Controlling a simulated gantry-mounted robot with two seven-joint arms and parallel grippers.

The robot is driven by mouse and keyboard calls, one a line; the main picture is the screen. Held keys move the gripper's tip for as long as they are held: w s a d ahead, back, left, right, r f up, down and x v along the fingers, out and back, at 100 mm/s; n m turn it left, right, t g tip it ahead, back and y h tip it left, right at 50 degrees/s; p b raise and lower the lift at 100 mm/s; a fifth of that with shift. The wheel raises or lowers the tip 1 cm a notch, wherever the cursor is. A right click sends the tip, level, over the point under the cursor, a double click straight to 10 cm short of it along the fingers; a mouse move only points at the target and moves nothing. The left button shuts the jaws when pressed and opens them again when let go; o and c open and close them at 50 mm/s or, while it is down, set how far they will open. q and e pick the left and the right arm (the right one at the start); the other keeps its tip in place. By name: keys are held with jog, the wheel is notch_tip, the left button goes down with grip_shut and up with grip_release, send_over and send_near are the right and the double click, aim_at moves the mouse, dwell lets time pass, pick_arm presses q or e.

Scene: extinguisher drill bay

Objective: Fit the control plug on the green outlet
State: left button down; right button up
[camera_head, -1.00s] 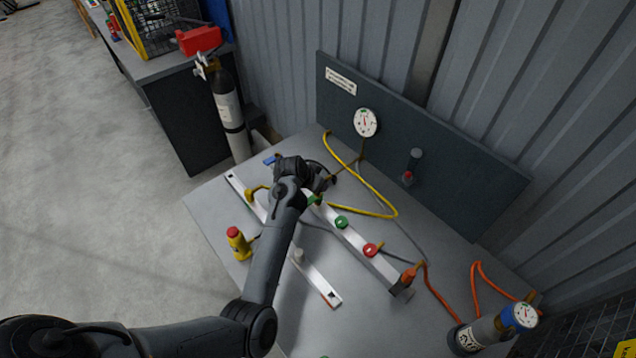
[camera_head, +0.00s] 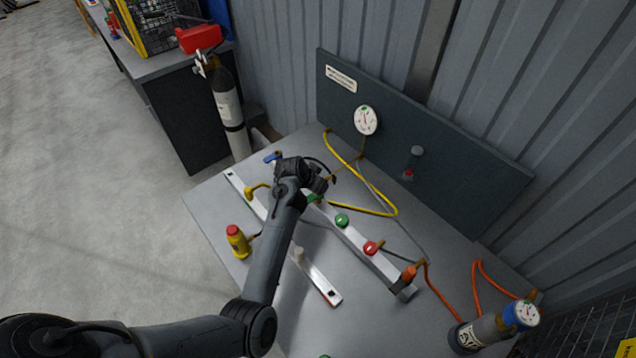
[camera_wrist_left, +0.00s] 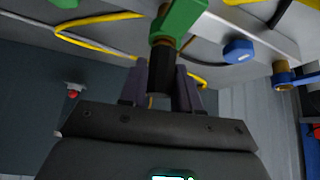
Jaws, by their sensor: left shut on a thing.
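The green outlet (camera_wrist_left: 180,18) shows at the top of the left wrist view, with a brass collar (camera_wrist_left: 160,40) below it. In the head view it is a small green patch (camera_head: 313,198) on the white rail, mostly behind my gripper. My left gripper (camera_head: 324,184) is shut on the dark control plug (camera_wrist_left: 159,72); its two fingers (camera_wrist_left: 160,88) stand on either side of it. The plug is in line with the collar and appears to meet it; I cannot tell if it is fully seated. My right gripper is not in view.
The white rail (camera_head: 357,241) also carries a green knob (camera_head: 342,220), a red knob (camera_head: 371,248) and an orange fitting (camera_head: 408,274). A yellow hose (camera_head: 376,192) loops behind. A dark panel (camera_head: 450,185) closes off the back.

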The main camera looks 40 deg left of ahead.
pick_arm(q)
jog(key=shift+f, duration=0.3)
jog(key=c, duration=0.7)
grip_release()
jog(key=shift+s, duration=0.1)
jog(key=shift+r, duration=0.15)
jog(key=shift+s+r, duration=0.15)
jog(key=shift+r, duration=0.1)
jog(key=p+v, duration=0.1)
jog(key=v, duration=0.9)
jog(key=s+d+f+m+g, duration=0.1)
jog(key=s+d+f, duration=0.1)
jog(key=s+d, duration=0.6)
jog(key=s+d+f+g, duration=0.1)
jog(key=s+d+f, duration=0.15)
jog(key=s, duration=0.85)
jog(key=s+d+f+m+g, duration=0.1)
jog(key=s+d+f, duration=0.1)
jog(key=s+d, duration=0.6)
jog(key=r+p, duration=0.8)
jog(key=s+a+r+p, duration=0.1)
jog(key=r+p, duration=0.6)
jog(key=r, duration=0.1)
jog(key=s+r+p, duration=0.1)
jog(key=r+p, duration=0.7)
jog(key=shift+a+p, duration=0.15)
jog(key=shift+p, duration=0.2)
